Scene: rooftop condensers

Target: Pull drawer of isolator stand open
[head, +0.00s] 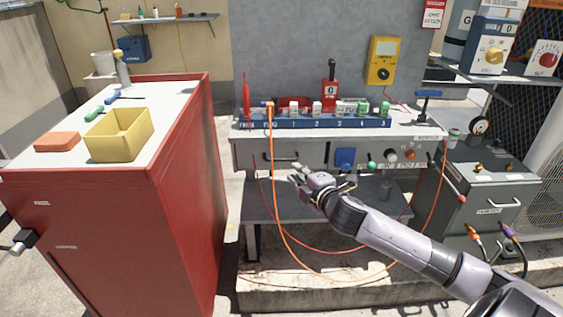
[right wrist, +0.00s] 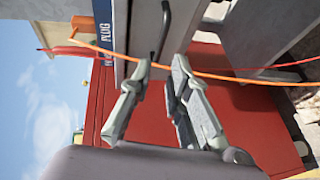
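The isolator stand (head: 380,134) is a grey bench in the middle of the head view. Its drawer front (head: 252,154) is at the left under the top and looks closed. A dark bar handle (right wrist: 163,30) shows in the right wrist view. My right gripper (head: 299,178) is just in front of and below this drawer front. In the right wrist view its two fingers (right wrist: 162,72) are apart and empty, with the handle's end close to the gap between the tips. A dark and silver piece (head: 24,240) at the left edge may be part of my left gripper; I cannot tell its state.
An orange cable (head: 273,190) hangs before the drawer front and crosses near the fingers in the wrist view. A red cabinet (head: 190,190) with a yellow bin (head: 119,149) stands at left. A grey cabinet (head: 485,185) with gauges is at right. A lower shelf (head: 262,213) is below.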

